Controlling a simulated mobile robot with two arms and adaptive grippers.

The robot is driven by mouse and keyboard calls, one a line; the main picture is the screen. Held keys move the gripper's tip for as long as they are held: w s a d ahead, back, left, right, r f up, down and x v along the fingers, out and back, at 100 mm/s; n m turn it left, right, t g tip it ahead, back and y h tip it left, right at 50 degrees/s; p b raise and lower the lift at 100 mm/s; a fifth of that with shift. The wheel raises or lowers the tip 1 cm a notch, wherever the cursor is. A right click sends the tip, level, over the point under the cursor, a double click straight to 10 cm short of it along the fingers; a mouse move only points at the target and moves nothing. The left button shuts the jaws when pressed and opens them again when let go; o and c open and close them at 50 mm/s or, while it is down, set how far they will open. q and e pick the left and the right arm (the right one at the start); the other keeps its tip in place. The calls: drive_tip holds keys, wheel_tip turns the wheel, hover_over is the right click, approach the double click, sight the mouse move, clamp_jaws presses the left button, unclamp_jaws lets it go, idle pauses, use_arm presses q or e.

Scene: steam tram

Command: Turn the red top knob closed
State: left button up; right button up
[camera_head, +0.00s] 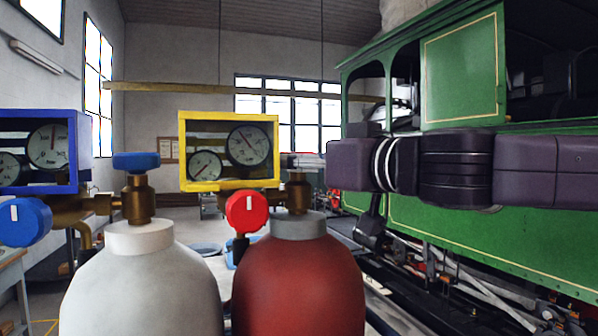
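The dark red gas bottle (298,282) stands in front of me at centre, with a grey collar and a brass valve stem (299,193). The red top knob does not show; my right gripper (303,161) is where the top of that stem is and hides it. The gripper comes in level from the right, its grey fingers over the stem. I cannot tell whether they are open or shut on the knob. A round red front knob (247,211) with a white mark sits on the regulator, left of the stem. My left gripper is not in view.
A white bottle (142,280) with a blue top knob (136,162) stands close on the left, by a blue gauge box (84,150) and a blue front knob (25,222). A yellow gauge box (186,150) is beside the red bottle's valve. A green steam tram (460,70) fills the right.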

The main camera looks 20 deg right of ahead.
drive_tip(key=shift+r, duration=0.15)
drive_tip(key=o, duration=1.2)
drive_tip(key=shift+w+d, duration=0.1)
drive_tip(key=shift+v, duration=4)
